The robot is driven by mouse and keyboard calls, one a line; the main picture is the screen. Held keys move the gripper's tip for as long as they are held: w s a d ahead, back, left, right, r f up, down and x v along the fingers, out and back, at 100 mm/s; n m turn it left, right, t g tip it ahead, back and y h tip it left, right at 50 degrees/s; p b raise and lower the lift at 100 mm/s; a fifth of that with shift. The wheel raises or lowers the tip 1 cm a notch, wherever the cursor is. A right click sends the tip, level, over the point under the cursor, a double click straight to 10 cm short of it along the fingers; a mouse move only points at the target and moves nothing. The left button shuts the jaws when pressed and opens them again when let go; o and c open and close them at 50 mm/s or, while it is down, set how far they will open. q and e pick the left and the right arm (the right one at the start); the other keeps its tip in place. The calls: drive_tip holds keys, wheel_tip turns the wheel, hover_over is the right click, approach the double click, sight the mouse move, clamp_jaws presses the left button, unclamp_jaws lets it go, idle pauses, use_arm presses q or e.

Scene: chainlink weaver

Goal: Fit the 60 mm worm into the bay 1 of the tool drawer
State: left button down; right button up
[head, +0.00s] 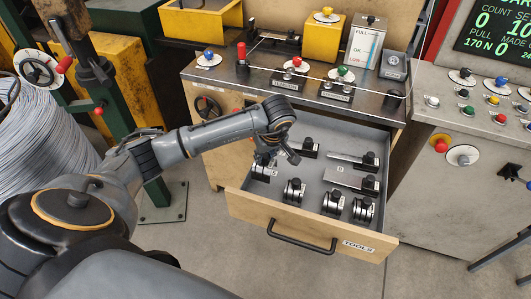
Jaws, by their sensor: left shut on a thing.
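The tool drawer (250,201) is pulled open below the bench, with a grey inside and a wooden front marked TOOLS. My left gripper (268,154) is over the drawer's left side, pointing down and shut on a small dark and metallic piece (262,172), which I take to be the 60 mm worm; its size cannot be read. The piece is low at the drawer's left end, partly hidden by the gripper. Whether it touches the floor of bay 1 I cannot tell. My right gripper is not in view.
Round metal tools with dark knobs (294,190) line the drawer's front, and flat tools (352,182) lie behind them. The bench top (225,76) carries coloured knobs and a yellow box (324,38). A wire coil (45,135) stands at left; a control console (470,110) at right.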

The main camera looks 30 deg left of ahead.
sight(266, 164)
use_arm(q)
wheel_tip(266, 164, down, 3)
drive_tip(key=shift+r+b, duration=0.1)
drive_tip(key=shift+b, duration=0.7)
drive_tip(key=shift+f, duration=0.45)
drive_tip(key=shift+f+b, duration=0.95)
drive_tip(key=shift+b, duration=0.15)
drive_tip(key=shift+f, duration=0.15)
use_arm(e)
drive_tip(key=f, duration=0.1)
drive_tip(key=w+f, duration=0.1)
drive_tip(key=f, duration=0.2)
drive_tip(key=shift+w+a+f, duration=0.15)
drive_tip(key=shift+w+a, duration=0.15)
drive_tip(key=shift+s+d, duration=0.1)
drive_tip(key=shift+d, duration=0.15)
use_arm(q)
drive_tip(key=shift+f+b, duration=0.95)
drive_tip(key=shift+b, duration=0.4)
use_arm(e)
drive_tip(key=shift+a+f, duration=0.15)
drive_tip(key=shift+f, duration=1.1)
use_arm(q)
drive_tip(key=c, duration=1)
unclamp_jaws()
